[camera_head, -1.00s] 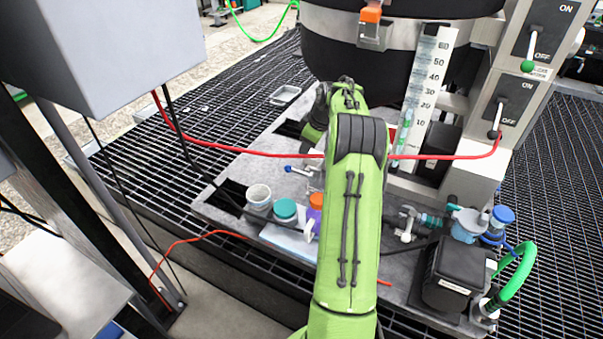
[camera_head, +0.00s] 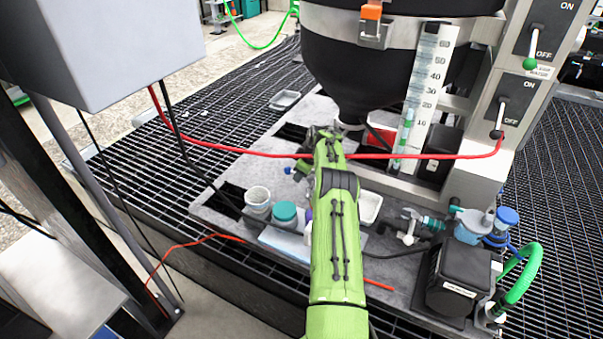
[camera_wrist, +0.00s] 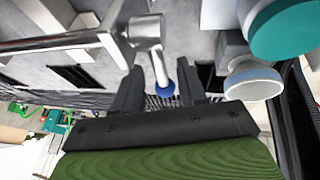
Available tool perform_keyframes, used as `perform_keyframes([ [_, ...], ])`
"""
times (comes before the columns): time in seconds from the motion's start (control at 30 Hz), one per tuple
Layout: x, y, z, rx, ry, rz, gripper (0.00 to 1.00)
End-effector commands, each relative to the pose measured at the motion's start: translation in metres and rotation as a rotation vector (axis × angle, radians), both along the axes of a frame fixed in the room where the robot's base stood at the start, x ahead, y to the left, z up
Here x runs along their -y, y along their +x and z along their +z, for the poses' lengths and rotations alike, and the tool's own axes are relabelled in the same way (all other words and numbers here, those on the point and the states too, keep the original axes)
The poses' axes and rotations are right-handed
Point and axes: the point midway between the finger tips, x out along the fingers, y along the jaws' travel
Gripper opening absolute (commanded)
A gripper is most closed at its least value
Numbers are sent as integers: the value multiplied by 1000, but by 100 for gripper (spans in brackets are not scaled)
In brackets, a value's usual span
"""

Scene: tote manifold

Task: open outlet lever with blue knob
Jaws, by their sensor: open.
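The outlet lever is a metal rod (camera_wrist: 158,62) fixed to a metal pipe fitting (camera_wrist: 146,28), and it ends in a blue knob (camera_wrist: 167,100). In the wrist view the knob and rod lie between the two fingers of my gripper (camera_wrist: 159,72), nearer the right finger. The fingers are open, with a visible gap around the rod. In the head view a small part of the blue knob (camera_head: 288,170) shows just left of my arm's far end. My arm hides the rest of the lever and the fingers there.
A red cable (camera_head: 235,150) crosses at my wrist. A black hopper (camera_head: 345,70) rises behind. A white tray (camera_head: 370,205) lies right of my arm.

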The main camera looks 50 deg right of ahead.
Motion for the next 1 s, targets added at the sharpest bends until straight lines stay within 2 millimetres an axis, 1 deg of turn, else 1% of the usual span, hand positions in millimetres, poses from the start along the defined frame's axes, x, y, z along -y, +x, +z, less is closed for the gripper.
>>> perform_keyframes([
  [0.2, 0, 0, 0, 1, 0, 0, 41],
  [0.27, 0, 0, 0, 1, 0, 0, 34],
  [0.43, 0, 0, 0, 0, 0, 0, 8],
  [0.5, 0, 0, 0, 0, 0, 0, 0],
  [1.0, 1, -1, 1, 26, 8, -1, 0],
])
